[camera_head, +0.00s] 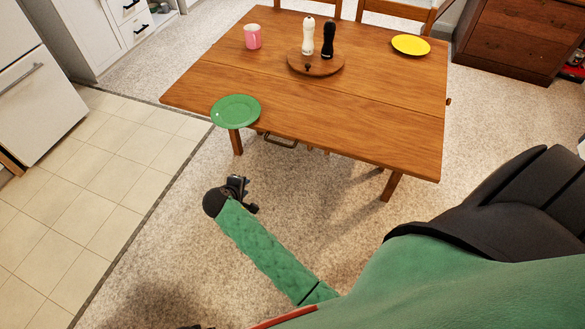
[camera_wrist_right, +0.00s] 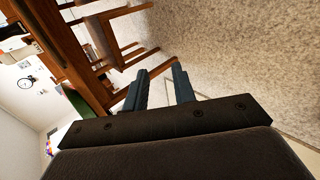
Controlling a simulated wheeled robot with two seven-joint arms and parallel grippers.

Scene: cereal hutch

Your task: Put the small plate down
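A green plate (camera_head: 235,111) lies at the near left corner of the wooden table, its rim reaching past the table edge. A smaller-looking yellow plate (camera_head: 411,45) lies flat near the far right corner. I cannot tell for certain which is the small plate. My right gripper (camera_head: 238,186) is in front of the table, below and apart from the green plate in the picture. In the right wrist view the right gripper (camera_wrist_right: 162,73) has its two fingers spread with nothing between them. My left gripper does not show.
The wooden table (camera_head: 380,110) carries a pink mug (camera_head: 253,37) and a round wooden stand (camera_head: 316,66) with a white mill (camera_head: 308,36) and a black mill (camera_head: 328,39). Chairs (camera_head: 398,14) stand behind. Its near right part is bare. Carpet lies in front.

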